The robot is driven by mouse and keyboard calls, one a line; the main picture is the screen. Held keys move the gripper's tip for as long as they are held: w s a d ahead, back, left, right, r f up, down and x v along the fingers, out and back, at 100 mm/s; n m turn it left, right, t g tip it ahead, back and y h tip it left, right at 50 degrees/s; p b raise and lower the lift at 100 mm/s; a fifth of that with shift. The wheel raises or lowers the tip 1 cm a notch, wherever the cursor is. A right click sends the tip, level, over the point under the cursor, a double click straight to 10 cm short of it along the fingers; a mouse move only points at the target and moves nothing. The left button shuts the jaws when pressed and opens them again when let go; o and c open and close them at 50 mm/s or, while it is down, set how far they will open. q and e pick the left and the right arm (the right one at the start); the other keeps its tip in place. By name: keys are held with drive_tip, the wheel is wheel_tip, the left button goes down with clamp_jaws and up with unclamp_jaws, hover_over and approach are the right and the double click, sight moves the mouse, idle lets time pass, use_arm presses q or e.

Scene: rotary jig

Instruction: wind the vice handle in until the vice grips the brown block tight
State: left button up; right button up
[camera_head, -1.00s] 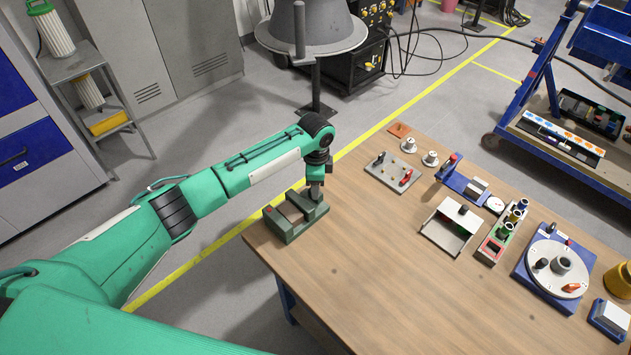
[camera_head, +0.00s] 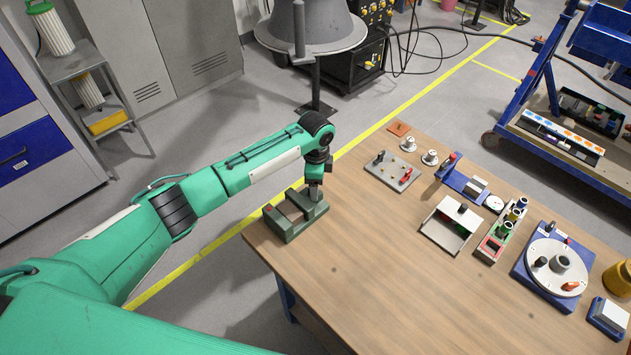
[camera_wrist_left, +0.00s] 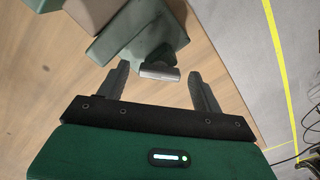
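The green vice (camera_head: 287,232) sits at the near-left corner of the wooden table, and its body also shows in the left wrist view (camera_wrist_left: 140,38). The brown block (camera_wrist_left: 97,10) is at the top left of the wrist view, between green vice parts; whether it is gripped tight I cannot tell. A short grey metal bar, the vice handle (camera_wrist_left: 160,73), sticks out on the near side of the vice. My left gripper (camera_wrist_left: 159,77) is open, its two fingers on either side of the handle with gaps visible. In the head view my left gripper (camera_head: 315,191) points down at the vice's right end.
The wooden table (camera_head: 370,270) is bare to the right of the vice. Farther along stand a grey plate with pegs (camera_head: 392,171), a white box-like fixture (camera_head: 452,222) and a round dial on a blue base (camera_head: 557,268). The table edge is close beside the vice.

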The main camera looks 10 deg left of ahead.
use_arm(q)
wheel_tip(320, 180, up, 14)
drive_tip(key=b, duration=0.3)
drive_tip(key=shift+b, duration=0.3)
drive_tip(key=shift+f, duration=0.15)
idle(0.3)
